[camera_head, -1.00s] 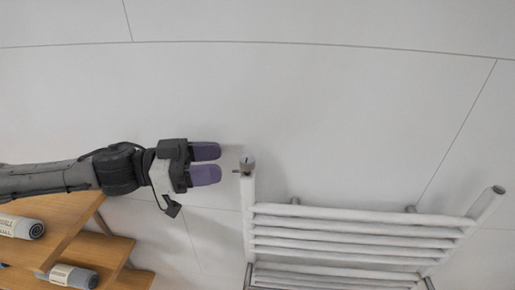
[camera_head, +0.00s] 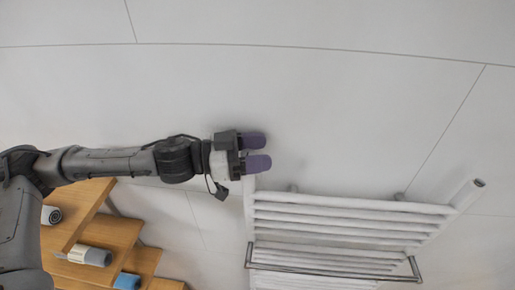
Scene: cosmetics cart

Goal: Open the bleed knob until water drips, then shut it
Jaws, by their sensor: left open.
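My left gripper (camera_head: 260,152) reaches in from the left with its two purple fingers apart. It is at the top of the left upright of the white towel radiator (camera_head: 345,215). The fingers and gripper body cover the top end of that upright, so the bleed knob is hidden. I cannot tell whether the fingers are around the knob or touching it. No water drops are visible. My right gripper is out of view.
Wooden shelves (camera_head: 90,232) stand at the lower left with a grey rolled towel (camera_head: 88,256) and a blue rolled one (camera_head: 127,281). A metal rail (camera_head: 415,268) sits at the radiator's lower front. The wall above is bare.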

